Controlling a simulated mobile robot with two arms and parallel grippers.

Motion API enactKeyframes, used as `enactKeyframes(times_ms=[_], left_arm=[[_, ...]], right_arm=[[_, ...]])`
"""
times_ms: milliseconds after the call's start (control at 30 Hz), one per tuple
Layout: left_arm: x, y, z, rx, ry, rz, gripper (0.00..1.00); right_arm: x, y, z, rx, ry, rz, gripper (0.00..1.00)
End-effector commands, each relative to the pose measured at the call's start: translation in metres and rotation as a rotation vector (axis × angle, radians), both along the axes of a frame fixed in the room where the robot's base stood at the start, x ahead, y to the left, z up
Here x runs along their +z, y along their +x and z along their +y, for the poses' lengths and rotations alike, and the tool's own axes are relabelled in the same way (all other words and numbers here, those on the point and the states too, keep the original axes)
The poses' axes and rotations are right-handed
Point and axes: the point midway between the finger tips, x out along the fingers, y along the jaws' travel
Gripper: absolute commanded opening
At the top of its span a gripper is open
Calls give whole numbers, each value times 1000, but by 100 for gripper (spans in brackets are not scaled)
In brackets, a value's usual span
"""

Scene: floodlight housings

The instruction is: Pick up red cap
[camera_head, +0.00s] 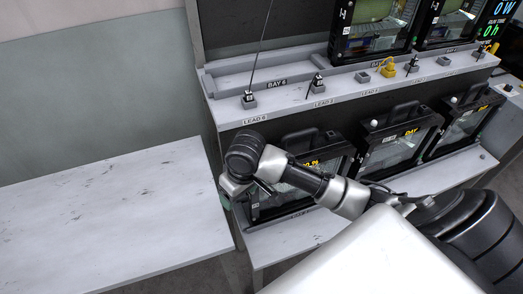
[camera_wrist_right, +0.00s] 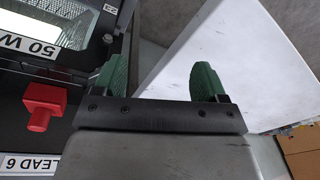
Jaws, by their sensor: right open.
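A red cap (camera_wrist_right: 44,104) with a stubby block end shows at the left of the right wrist view, beside a floodlight marked 50 W (camera_wrist_right: 48,28) and above a LEAD 6 label. My right gripper (camera_wrist_right: 160,82) is open, its two green fingers apart with nothing between them. The cap lies to the left of the fingers, outside the gap, and is not touched. In the head view the right gripper (camera_head: 226,198) hangs by the left end of the lower shelf; I cannot make out the red cap there. My left gripper is not in view.
A bare white table (camera_head: 110,225) stands at the left of the head view. Several handled floodlights (camera_head: 405,140) line the lower shelf. The ledge above (camera_head: 345,95) carries lead plugs and a yellow cap (camera_head: 388,68). Cardboard (camera_wrist_right: 302,150) shows at the right wrist view's lower right.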

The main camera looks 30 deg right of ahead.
Motion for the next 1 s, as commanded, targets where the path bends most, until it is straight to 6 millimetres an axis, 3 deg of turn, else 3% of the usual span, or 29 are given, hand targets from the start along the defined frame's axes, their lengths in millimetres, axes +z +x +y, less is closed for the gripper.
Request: enactKeyframes(times_ms=[33, 200, 400, 533, 633, 833, 1000], left_arm=[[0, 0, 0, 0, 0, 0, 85], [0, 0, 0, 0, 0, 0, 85], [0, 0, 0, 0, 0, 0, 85], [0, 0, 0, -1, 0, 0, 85], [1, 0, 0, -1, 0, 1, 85], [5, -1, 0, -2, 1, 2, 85], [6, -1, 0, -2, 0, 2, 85]], right_arm=[[11, 16, -14, -32, -25, 10, 72], [49, 57, -60, -187, -77, 75, 72], [91, 83, -105, -359, -94, 122, 72], [106, 89, -120, -419, -93, 138, 72], [101, 90, -123, -433, -92, 144, 72], [69, 90, -123, -434, -92, 144, 72], [54, 90, -123, -432, -91, 141, 72]])
